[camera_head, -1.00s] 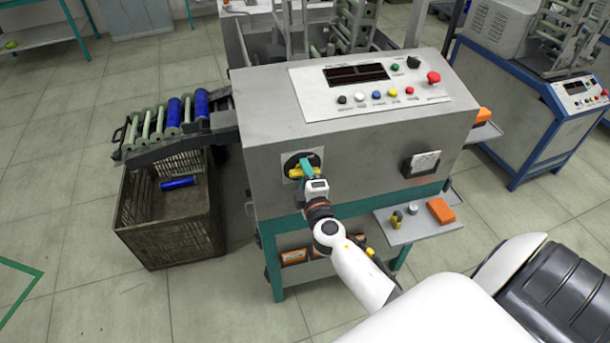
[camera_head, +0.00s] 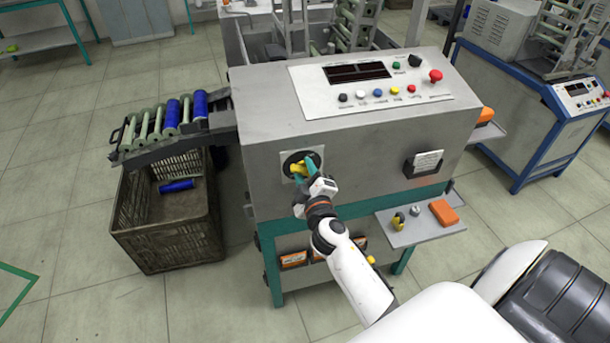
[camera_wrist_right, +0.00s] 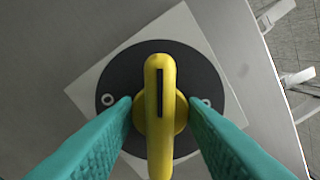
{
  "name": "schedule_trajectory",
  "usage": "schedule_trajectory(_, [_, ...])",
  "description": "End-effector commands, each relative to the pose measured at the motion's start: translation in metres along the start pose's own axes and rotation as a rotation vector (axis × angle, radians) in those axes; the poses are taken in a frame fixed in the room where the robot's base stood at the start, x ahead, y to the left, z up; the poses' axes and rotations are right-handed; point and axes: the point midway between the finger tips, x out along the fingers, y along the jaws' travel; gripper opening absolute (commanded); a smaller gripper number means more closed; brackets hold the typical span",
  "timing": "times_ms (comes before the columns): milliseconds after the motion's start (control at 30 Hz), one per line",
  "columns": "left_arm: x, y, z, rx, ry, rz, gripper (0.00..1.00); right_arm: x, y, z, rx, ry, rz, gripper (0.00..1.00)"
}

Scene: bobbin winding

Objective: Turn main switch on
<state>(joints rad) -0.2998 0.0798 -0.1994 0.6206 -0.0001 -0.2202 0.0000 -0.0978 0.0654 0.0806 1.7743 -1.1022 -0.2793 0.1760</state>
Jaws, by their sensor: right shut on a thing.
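The main switch is a yellow handle (camera_head: 298,170) on a black round base with a square pale plate (camera_head: 287,163), on the front of the grey machine. My right gripper (camera_head: 307,172) is at the switch, its teal fingers on either side of the handle and shut on it. In the right wrist view the yellow handle (camera_wrist_right: 160,72) stands upright between the teal fingertips (camera_wrist_right: 160,110), and the pale plate (camera_wrist_right: 90,85) looks tilted behind it. The fingers hide part of the switch in the head view. My left gripper is not in view.
The machine's sloped panel (camera_head: 345,115) carries several coloured buttons and a red knob (camera_head: 435,76). A side shelf (camera_head: 405,238) holds an orange box (camera_head: 443,212). A dark crate (camera_head: 135,225) stands at left under a rack of blue and green rolls (camera_head: 157,130).

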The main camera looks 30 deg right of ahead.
Motion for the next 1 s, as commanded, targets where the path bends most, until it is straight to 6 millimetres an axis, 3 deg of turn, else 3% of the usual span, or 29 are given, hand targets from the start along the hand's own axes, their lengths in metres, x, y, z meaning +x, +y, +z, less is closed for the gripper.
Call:
schedule_trajectory(400, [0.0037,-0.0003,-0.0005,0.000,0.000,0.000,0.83,-0.0004,0.0015,-0.0005,0.094,0.001,0.002,0.11])
schedule_trajectory(667, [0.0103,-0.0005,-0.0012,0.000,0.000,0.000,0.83,-0.0004,0.0014,-0.0009,0.388,0.003,0.001,0.11])
schedule_trajectory(1000, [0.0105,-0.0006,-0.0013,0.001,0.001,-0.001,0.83,-0.0004,0.0015,-0.0004,0.470,0.002,0.002,0.11])
